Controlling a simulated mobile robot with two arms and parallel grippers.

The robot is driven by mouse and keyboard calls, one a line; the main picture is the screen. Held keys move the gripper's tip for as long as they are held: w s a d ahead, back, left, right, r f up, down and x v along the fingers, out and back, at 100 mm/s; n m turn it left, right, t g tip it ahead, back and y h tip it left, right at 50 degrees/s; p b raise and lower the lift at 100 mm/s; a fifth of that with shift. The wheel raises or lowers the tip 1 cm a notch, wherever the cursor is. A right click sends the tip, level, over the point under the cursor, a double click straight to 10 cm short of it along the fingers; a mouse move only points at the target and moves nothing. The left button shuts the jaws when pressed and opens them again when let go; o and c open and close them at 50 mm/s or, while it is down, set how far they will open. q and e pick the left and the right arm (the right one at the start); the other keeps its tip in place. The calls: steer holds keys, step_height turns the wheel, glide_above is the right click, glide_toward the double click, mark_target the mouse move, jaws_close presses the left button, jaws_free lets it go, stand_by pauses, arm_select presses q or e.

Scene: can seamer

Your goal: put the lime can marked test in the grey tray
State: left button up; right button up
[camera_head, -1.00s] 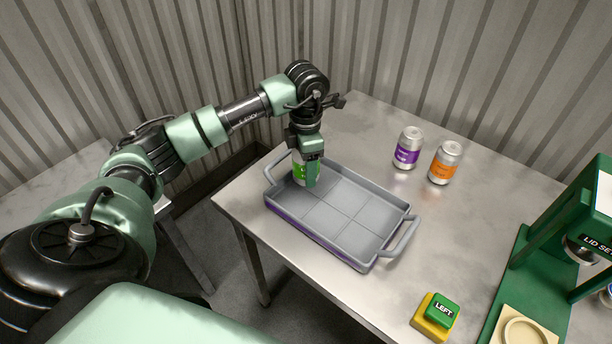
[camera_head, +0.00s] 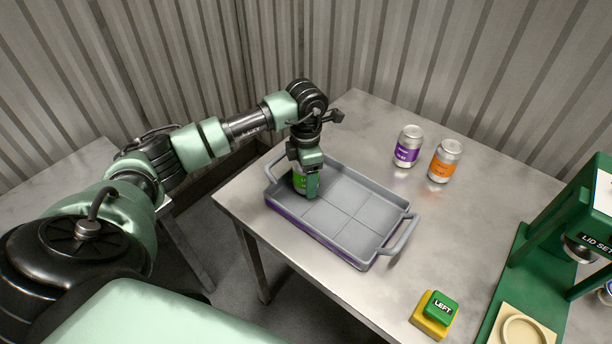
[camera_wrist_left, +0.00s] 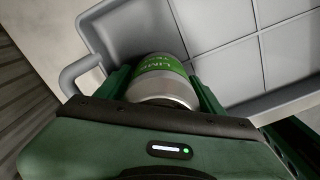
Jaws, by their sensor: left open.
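The lime can (camera_head: 299,181) stands in the far left corner compartment of the grey tray (camera_head: 347,229), and looks upright. It also shows in the left wrist view (camera_wrist_left: 163,78), where its green label reads LIME with part of a second word below. My left gripper (camera_head: 306,188) is around the can from above, its fingers on either side of it. Its jaws are open; whether a finger touches the can I cannot tell. The gripper hides part of the can in the head view. My right gripper is not in view.
A purple-labelled can (camera_head: 407,147) and an orange-labelled can (camera_head: 444,161) stand on the metal table behind the tray. A yellow box with a green LEFT button (camera_head: 435,313) is at the front. The green seamer (camera_head: 560,225) stands at the right. The tray's other compartments are empty.

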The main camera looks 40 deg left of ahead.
arm_select(q)
steer(key=shift+r, duration=0.65)
step_height(320, 180, up, 11)
steer(key=shift+b, duration=1.1)
